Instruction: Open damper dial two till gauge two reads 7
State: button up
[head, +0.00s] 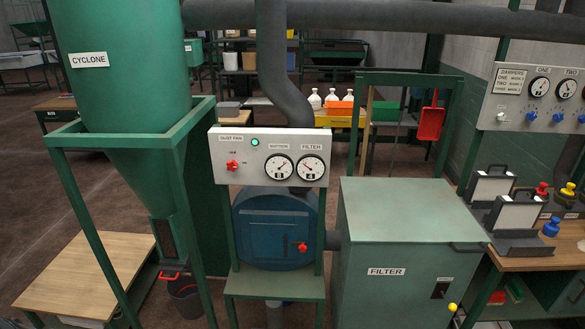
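The damper panel (512,108) is a pale board at the far right, with a label plate (509,80) headed DAMPERS. Gauge one (540,87) and gauge two (567,88) are round white dials with black rims, under the labels ONE and TWO. Their figures are too small to read. Below them is a row of small knobs: a white one (500,116), then blue ones (531,116) and (557,118), and another blue one near the picture's right edge. I cannot tell for certain which knob is damper dial two. My gripper is not in view.
A bench (533,262) with clamp-like frames and coloured knobs stands below the panel. The fan panel (268,158) and green cyclone (125,70) are further left. Some brown floor (90,185) is clear at left.

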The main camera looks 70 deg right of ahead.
aim_at(558, 118)
jog(key=z, duration=4.05)
